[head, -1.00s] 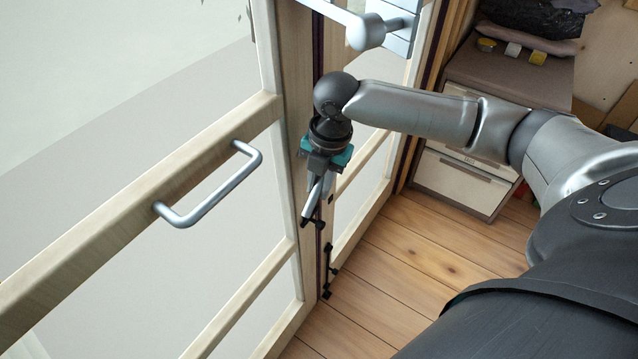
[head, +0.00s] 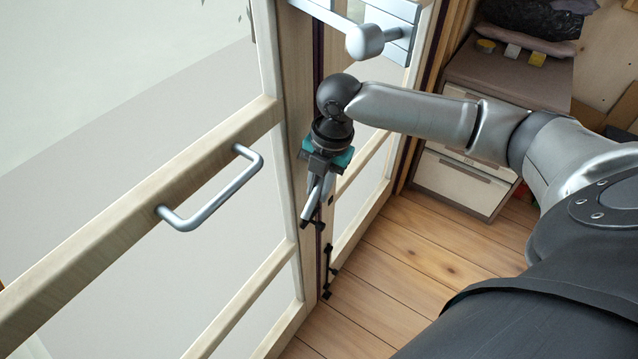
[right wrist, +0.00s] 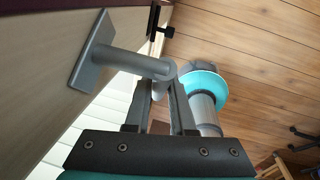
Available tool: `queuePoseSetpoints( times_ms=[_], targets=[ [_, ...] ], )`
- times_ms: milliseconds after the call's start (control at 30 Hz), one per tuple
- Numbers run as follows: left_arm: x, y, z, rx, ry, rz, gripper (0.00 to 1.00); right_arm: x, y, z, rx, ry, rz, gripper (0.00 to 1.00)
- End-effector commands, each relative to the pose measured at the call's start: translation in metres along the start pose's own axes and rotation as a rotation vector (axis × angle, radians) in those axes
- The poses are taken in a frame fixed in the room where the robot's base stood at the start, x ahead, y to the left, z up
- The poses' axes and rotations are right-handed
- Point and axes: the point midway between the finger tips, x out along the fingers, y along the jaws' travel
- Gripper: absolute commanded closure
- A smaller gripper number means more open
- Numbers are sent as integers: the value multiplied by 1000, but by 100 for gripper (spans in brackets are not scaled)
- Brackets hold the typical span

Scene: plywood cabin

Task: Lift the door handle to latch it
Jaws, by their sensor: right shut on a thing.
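The grey metal door handle shows in the right wrist view as a bar (right wrist: 130,61) coming off a flat plate on the pale wood door. My right gripper (right wrist: 167,84) is shut on the handle near its rounded end. In the head view my right gripper (head: 314,200) hangs below its wrist, close to the door edge, and the view of its grip there is small and partly hidden. The glazed wooden door (head: 298,130) stands at the centre left. My left gripper is not in view.
A grey pull bar (head: 212,197) is fixed to the door's crossbar on the left. A rounded metal lever (head: 366,41) is at the top, above my wrist. A drawer cabinet (head: 465,180) stands at the right. Plank floor (head: 420,250) is clear in front of it.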

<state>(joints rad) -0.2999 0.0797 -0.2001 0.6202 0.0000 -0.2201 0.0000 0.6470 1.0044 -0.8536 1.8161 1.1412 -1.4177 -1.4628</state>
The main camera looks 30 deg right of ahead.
Motion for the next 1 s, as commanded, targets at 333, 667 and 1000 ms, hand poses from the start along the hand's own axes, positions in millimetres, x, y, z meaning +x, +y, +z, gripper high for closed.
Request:
queuePoseSetpoints(
  times_ms=[333,667,1000],
  targets=[
    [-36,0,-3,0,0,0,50,-11,2,-7,42,238,30,100],
    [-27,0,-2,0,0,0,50,-18,5,-13,75,508,73,100],
    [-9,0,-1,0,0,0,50,-27,6,-15,97,689,99,100]
  ],
)
